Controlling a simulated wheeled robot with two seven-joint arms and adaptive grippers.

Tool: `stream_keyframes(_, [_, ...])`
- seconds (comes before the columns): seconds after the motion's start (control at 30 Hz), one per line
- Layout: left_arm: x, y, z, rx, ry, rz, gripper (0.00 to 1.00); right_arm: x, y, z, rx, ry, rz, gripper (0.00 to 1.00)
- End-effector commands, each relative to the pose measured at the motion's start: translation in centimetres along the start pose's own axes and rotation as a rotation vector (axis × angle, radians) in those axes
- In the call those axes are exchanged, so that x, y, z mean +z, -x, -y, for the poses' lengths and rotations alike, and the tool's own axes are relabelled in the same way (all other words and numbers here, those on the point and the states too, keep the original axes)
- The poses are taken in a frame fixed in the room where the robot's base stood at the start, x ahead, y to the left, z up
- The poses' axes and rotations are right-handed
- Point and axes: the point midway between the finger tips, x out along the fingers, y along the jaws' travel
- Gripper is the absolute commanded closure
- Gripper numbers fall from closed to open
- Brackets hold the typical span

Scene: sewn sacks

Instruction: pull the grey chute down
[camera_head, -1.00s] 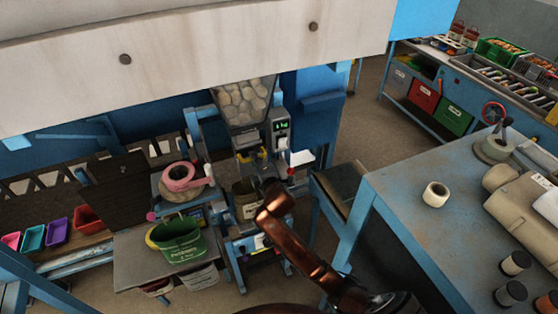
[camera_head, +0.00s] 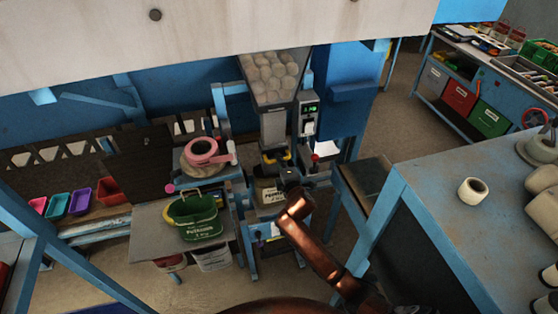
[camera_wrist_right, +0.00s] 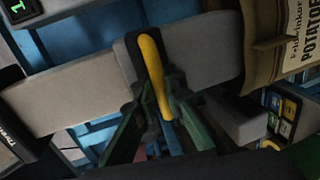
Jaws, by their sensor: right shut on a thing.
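The grey chute (camera_head: 274,128) hangs below the see-through hopper, with a yellow handle at its lower end. My right gripper (camera_head: 288,176) is at the chute's lower front, at the end of my copper-coloured arm. In the right wrist view the yellow handle (camera_wrist_right: 153,75) stands between the fingers of my right gripper (camera_wrist_right: 160,103), which is shut on it. The grey chute body (camera_wrist_right: 205,50) lies behind the handle. A brown potato sack (camera_head: 268,193) is just below the chute, partly hidden by my gripper. My left gripper is not in view.
The hopper (camera_head: 274,76) holds round pale produce. A control box (camera_head: 308,113) with a green display is right of the chute. A blue-framed table (camera_head: 435,195) with a tape roll (camera_head: 472,190) is at the right.

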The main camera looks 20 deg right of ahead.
Motion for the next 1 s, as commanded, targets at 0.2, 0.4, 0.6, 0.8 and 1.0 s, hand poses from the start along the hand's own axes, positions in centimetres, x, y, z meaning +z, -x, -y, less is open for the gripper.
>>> stream_keyframes(0.2, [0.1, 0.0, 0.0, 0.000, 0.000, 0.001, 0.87, -0.1, -0.1, 0.8, -0.014, -0.001, 0.000, 0.77])
stream_keyframes(0.4, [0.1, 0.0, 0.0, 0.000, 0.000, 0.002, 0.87, -0.1, -0.1, 0.6, -0.010, -0.001, 0.000, 0.72])
stream_keyframes(0.6, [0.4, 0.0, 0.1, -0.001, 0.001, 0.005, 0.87, 0.0, 0.3, 0.5, -0.008, 0.000, 0.000, 0.72])
stream_keyframes(0.8, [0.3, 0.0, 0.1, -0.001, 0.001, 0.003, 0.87, 0.0, 3.1, 0.5, -0.008, 0.000, -0.001, 0.72])
stream_keyframes(1.0, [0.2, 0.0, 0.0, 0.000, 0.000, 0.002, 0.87, 0.0, 7.4, 0.5, -0.010, 0.000, -0.001, 0.72])
